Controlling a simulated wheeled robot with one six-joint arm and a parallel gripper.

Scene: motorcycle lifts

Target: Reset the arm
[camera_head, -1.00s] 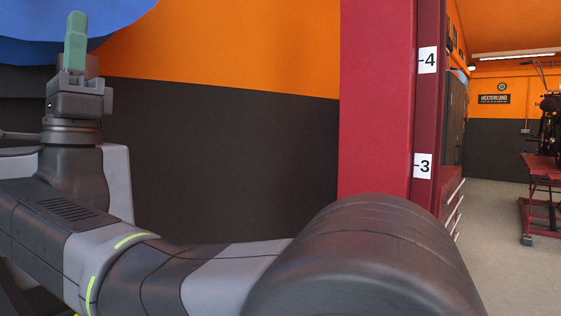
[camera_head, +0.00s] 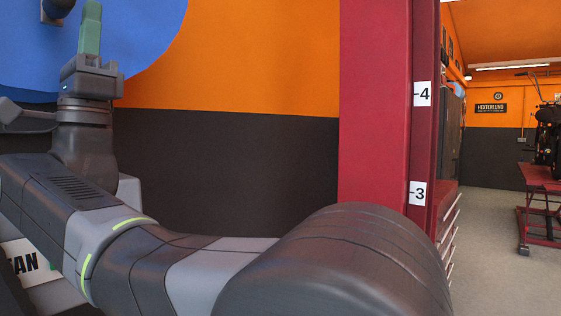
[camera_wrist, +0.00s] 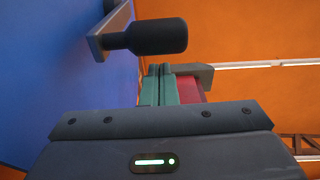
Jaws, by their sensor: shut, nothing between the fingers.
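My gripper (camera_head: 89,28) is at the upper left of the head view, pointing up, with its green fingers together and nothing between them. My dark and grey arm folds across the lower part of that view. In the wrist view my gripper (camera_wrist: 160,88) shows its green fingers pressed side by side above the dark gripper body. A dark cylindrical handle on a bracket (camera_wrist: 155,37) appears beyond the fingertips in the wrist view. I cannot tell whether the fingers touch it.
A red post (camera_head: 377,120) with number labels stands right of my arm. An orange and dark wall (camera_head: 230,155) with a blue patch (camera_head: 145,40) is behind. A red lift (camera_head: 542,180) carrying a motorcycle stands at far right. Grey floor (camera_head: 485,225) between is clear.

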